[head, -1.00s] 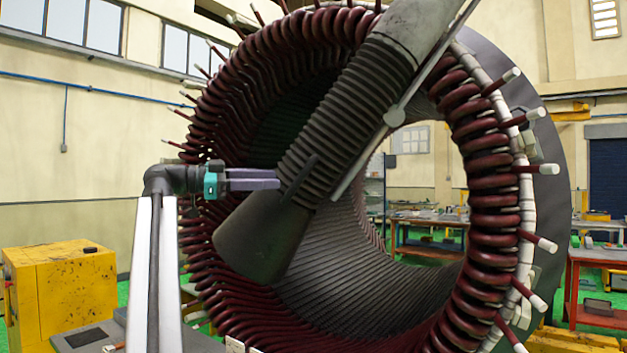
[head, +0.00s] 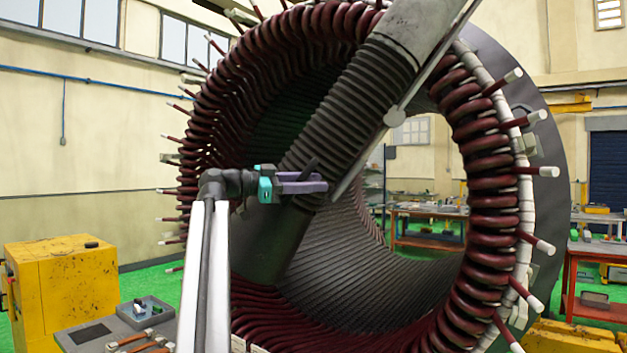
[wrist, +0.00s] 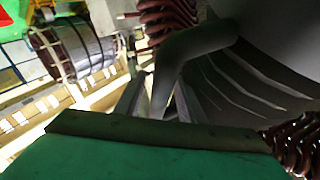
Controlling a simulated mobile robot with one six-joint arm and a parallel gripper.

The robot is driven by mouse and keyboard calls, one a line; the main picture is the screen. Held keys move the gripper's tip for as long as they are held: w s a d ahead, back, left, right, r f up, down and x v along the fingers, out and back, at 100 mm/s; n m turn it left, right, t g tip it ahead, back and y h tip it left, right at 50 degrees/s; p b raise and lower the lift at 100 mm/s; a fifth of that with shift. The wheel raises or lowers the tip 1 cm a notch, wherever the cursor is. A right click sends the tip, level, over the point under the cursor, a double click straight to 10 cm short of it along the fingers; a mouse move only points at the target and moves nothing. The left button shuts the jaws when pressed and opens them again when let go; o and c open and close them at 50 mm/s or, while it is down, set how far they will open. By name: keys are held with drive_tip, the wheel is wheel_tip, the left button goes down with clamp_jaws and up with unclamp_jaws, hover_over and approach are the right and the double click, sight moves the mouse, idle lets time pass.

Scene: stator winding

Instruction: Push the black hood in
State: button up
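The black hood (head: 272,243) is a long dark sleeve with a ribbed middle. It lies tilted across the stator's (head: 487,180) opening, its lower end inside the bore. A small dark handle (head: 311,166) sticks out from its side. My gripper (head: 325,186), with a teal body and purple fingers, overlaps this handle in the head view. In the wrist view, a curved dark handle (wrist: 195,42) runs between my two fingers, which stand apart on either side. I cannot tell whether they touch it. The hood's curved, slotted surface (wrist: 275,50) fills the upper right there.
A thin rod with a round joint (head: 394,117) runs beside the hood, close to my fingertips.

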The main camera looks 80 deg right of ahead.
drive_tip(key=shift+s+d, duration=0.1)
drive_tip(key=shift+s, duration=0.15)
drive_tip(key=shift+c, duration=0.2)
clamp_jaws()
drive_tip(key=s+d+f+g+b, duration=0.1)
drive_tip(key=s+f+b, duration=0.3)
drive_tip(key=s, duration=0.6)
drive_tip(key=s+d+f+g+h+b, duration=0.1)
drive_tip(key=s+f+b, duration=0.4)
drive_tip(key=s, duration=0.6)
drive_tip(key=s+d+f+n+b, duration=0.1)
drive_tip(key=s+f+b, duration=0.3)
drive_tip(key=s, duration=0.7)
wheel_tip(320, 180, down, 2)
drive_tip(key=shift+f+g+h, duration=0.25)
drive_tip(key=shift+g+h, duration=0.05)
drive_tip(key=shift+g, duration=0.1)
drive_tip(key=shift+o, duration=0.2)
unclamp_jaws()
drive_tip(key=shift+w+d+f+b, duration=0.1)
drive_tip(key=shift+f+b, duration=0.05)
drive_tip(key=shift+b, duration=0.15)
